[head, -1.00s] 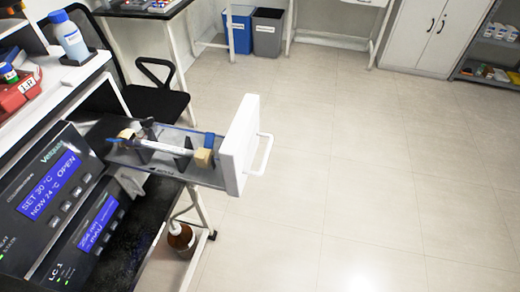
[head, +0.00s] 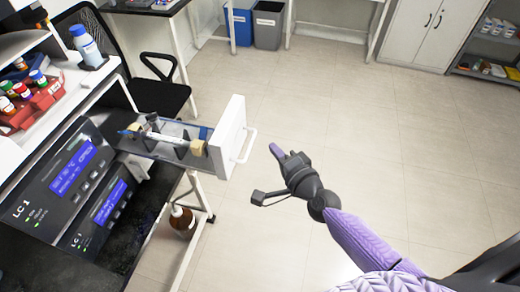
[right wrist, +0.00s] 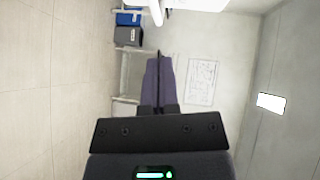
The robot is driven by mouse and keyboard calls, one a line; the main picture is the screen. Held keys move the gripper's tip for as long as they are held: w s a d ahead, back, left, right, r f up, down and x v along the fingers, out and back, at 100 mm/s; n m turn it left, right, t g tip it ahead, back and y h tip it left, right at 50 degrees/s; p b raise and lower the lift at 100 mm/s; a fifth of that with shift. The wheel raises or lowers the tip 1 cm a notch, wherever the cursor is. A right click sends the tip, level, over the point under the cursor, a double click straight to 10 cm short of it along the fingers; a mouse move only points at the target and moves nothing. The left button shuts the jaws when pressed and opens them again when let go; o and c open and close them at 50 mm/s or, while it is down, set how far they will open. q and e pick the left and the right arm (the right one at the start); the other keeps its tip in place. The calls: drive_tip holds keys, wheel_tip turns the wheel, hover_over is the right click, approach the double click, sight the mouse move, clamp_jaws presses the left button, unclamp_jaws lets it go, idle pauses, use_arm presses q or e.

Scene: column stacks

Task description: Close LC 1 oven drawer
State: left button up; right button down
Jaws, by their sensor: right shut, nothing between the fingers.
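The oven drawer (head: 168,151) is pulled out to the right from the LC 1 unit (head: 62,185), with a white front panel (head: 229,133) and a white bar handle (head: 246,146). A column with yellowish end pieces (head: 197,147) lies in holders inside the drawer. My right gripper (head: 276,150) is shut and empty, to the right of the handle and apart from it. In the right wrist view its fingers (right wrist: 159,82) are together with nothing held. The left gripper is in neither view.
A red rack of vials (head: 32,100) and a blue-capped bottle (head: 86,45) stand on the bench at left. A brown bottle (head: 182,220) is below the drawer. A black chair (head: 160,92) is behind it. The floor (head: 340,130) at right is clear.

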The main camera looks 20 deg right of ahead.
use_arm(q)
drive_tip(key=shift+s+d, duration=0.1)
use_arm(e)
drive_tip(key=w+a, duration=0.1)
drive_tip(key=w+a+f, duration=0.1)
drive_tip(key=a, duration=0.1)
drive_tip(key=shift+a, duration=0.15)
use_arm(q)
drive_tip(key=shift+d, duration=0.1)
